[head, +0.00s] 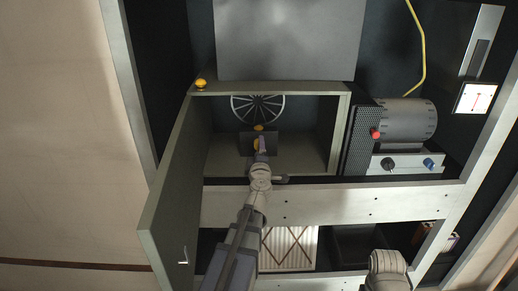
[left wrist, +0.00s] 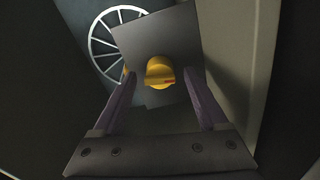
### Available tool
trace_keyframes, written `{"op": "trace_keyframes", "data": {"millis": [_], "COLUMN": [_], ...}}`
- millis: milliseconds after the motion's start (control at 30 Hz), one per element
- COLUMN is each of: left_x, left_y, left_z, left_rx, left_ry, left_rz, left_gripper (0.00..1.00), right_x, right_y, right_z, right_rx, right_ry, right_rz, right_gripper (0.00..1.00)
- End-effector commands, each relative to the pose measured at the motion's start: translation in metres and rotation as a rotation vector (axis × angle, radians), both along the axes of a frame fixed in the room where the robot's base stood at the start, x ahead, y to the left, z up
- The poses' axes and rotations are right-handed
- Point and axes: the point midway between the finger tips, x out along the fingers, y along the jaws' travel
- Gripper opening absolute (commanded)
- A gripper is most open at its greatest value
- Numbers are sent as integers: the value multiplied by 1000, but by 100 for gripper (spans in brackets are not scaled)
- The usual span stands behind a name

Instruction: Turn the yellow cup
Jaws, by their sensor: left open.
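The yellow cup (left wrist: 160,72) is a round yellow piece with a small red mark, on a dark grey plate (left wrist: 148,37) inside an open compartment. In the head view the cup (head: 257,144) is partly hidden by my left gripper (head: 262,146), which reaches into the compartment. In the left wrist view my left gripper (left wrist: 161,84) is open, with a purple finger on each side of the cup and visible gaps to both. I cannot tell how deep the fingertips are relative to it. My right gripper is not visible.
The compartment door (head: 172,188) stands open at the left. A spoked wheel (head: 257,108) is at the back. Another yellow piece (head: 258,127) sits above the cup, and a yellow knob (head: 201,84) is at the frame's upper left. A device with a red knob (head: 375,134) stands right.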

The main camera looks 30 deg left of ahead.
Motion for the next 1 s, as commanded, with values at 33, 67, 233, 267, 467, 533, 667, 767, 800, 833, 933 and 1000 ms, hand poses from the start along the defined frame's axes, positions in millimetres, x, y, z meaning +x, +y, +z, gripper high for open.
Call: {"op": "trace_keyframes", "data": {"millis": [33, 67, 233, 267, 467, 533, 667, 767, 800, 833, 933, 1000], "left_x": [-9, -13, -38, -42, -56, -55, -55, -55, -55, -55, -55, -55], "left_y": [-5, -7, -22, -25, -34, -34, -33, -33, -33, -33, -33, -33], "left_z": [0, 0, 0, 0, 0, 0, 0, 0, 0, 0, 0, 0], "left_rx": [0, 0, 0, 0, 0, 0, 0, 0, 0, 0, 0, 0], "left_ry": [0, 0, 0, 0, 0, 0, 0, 0, 0, 0, 0, 0], "left_rz": [-1, -1, 0, 0, 0, 0, 0, 0, 0, 0, 0, 0], "left_gripper": [76, 76, 76, 76, 76, 76, 76, 76, 76, 76, 76, 76], "right_x": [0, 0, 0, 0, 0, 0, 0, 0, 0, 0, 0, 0], "right_y": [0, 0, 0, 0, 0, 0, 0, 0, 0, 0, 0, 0], "right_z": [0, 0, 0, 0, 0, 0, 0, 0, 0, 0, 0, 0], "right_rx": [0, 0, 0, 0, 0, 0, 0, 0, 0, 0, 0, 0], "right_ry": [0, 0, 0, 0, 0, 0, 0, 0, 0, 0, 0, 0], "right_rz": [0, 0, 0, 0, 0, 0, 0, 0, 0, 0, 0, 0], "right_gripper": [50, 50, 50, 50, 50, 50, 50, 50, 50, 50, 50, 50]}}
